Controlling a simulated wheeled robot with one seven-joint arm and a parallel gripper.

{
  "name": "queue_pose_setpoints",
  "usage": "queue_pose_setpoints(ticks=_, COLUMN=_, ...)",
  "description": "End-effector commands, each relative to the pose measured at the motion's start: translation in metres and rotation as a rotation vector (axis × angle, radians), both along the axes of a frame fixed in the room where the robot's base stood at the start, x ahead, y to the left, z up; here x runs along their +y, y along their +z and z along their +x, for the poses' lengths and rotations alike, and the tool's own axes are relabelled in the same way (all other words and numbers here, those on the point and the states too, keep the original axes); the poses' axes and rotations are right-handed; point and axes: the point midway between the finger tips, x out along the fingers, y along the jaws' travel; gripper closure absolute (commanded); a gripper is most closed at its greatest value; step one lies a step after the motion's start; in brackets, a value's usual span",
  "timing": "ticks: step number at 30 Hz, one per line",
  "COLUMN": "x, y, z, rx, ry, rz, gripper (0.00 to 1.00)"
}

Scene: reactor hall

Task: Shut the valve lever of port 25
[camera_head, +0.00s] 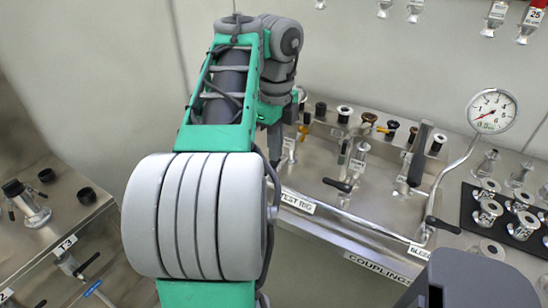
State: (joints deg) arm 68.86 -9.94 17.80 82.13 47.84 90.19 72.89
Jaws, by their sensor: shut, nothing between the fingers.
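Port 25 (527,26) is at the top right edge, on the far wall. It is a silver fitting with a white label that reads 25. A red part (541,3) shows just above the label and is cut off by the frame edge. I cannot tell whether it is the valve lever or how a lever there is set. My arm rises through the left middle and bends over at the top. The arm is well to the left of port 25.
A steel test rig bench (330,215) with several fittings and black levers stands in the middle. A pressure gauge (492,111) on a curved pipe rises at the right. Another bench (60,225) is at the left.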

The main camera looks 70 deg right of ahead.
Motion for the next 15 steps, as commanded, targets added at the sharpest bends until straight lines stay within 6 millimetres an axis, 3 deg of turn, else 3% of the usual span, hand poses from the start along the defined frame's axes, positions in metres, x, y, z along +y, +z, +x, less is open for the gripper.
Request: queue_pose_setpoints(ticks=15, x=0.000, y=-0.047, z=0.001, rx=0.001, ry=0.008, rz=-0.003, gripper=1.00)
